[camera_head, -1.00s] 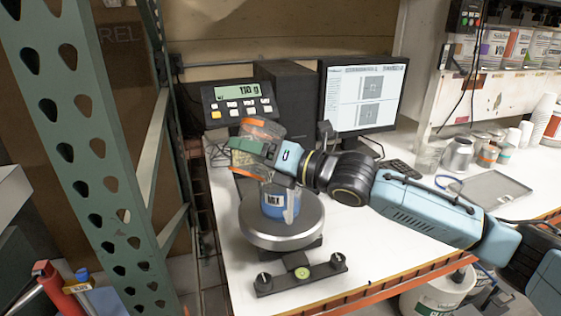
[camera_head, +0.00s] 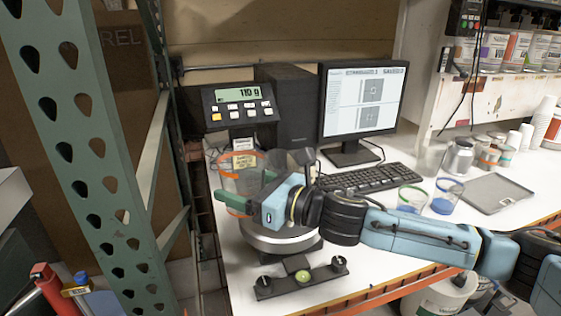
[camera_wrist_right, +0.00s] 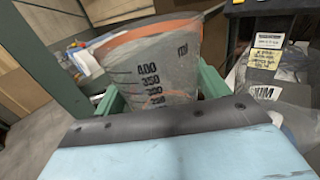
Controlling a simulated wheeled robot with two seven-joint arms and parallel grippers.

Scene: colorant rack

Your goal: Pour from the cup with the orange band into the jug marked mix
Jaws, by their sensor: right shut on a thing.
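My right gripper (camera_head: 258,203) is shut on the clear cup with the orange band (camera_head: 238,178). The cup is close to upright, at the left of the scale plate. In the right wrist view the cup (camera_wrist_right: 155,65) shows black graduations, an orange rim and an orange tint low down. The jug marked mix (camera_wrist_right: 268,92) stands to the right of the cup there, apart from it, its label partly cut off. In the head view my gripper hides most of the jug; only a clear upper part (camera_head: 278,160) shows. My left gripper is not in view.
The round scale plate (camera_head: 283,243) is under the jug; the display (camera_head: 240,96) reads 110 g. A green-rimmed cup (camera_head: 411,198) and a blue-rimmed cup (camera_head: 447,196) stand beyond my forearm, near the keyboard (camera_head: 368,178) and grey tray (camera_head: 492,193). A green rack post (camera_head: 90,150) is at left.

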